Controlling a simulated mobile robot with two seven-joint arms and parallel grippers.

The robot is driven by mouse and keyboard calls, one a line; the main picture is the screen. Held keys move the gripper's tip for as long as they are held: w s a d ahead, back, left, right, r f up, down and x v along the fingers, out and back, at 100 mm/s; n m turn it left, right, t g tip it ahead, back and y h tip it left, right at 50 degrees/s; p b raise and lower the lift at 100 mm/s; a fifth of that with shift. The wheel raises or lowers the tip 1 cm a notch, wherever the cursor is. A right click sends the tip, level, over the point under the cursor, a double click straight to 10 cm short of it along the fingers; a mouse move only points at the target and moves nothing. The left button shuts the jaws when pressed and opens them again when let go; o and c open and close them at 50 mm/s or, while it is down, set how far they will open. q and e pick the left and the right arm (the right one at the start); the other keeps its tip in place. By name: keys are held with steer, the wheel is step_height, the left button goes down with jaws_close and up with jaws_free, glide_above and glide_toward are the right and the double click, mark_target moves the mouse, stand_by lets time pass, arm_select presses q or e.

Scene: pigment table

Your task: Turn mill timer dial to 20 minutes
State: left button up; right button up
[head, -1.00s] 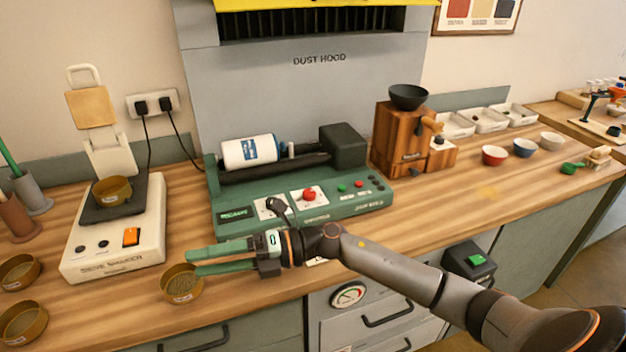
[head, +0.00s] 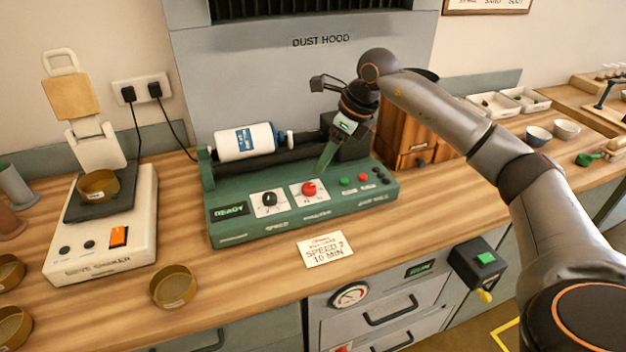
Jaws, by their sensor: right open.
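The green mill (head: 235,228) stands on the wooden bench with a white jar (head: 245,141) lying on its rollers. Its front panel has a black dial (head: 270,198) and a red dial (head: 309,188), each on a white plate. The scale markings are too small to read, so I cannot tell which dial is the timer or its setting. A display on the left appears to read READY. My right gripper (head: 325,166) is open, pointing down just above and behind the red dial, apart from it. My left gripper is not in view.
A card (head: 325,249) reading "SPEED 7 10 MIN" lies before the mill. The sieve shaker (head: 100,262) and brass sieves (head: 173,286) are left. A wooden grinder (head: 395,140) stands right, partly behind my arm. Bench front is mostly clear.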

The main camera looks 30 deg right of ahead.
mark_target(311, 186)
steer(key=x, duration=0.9)
steer(key=shift+a+p, duration=0.1)
steer(key=shift+p, duration=0.25)
jaws_close()
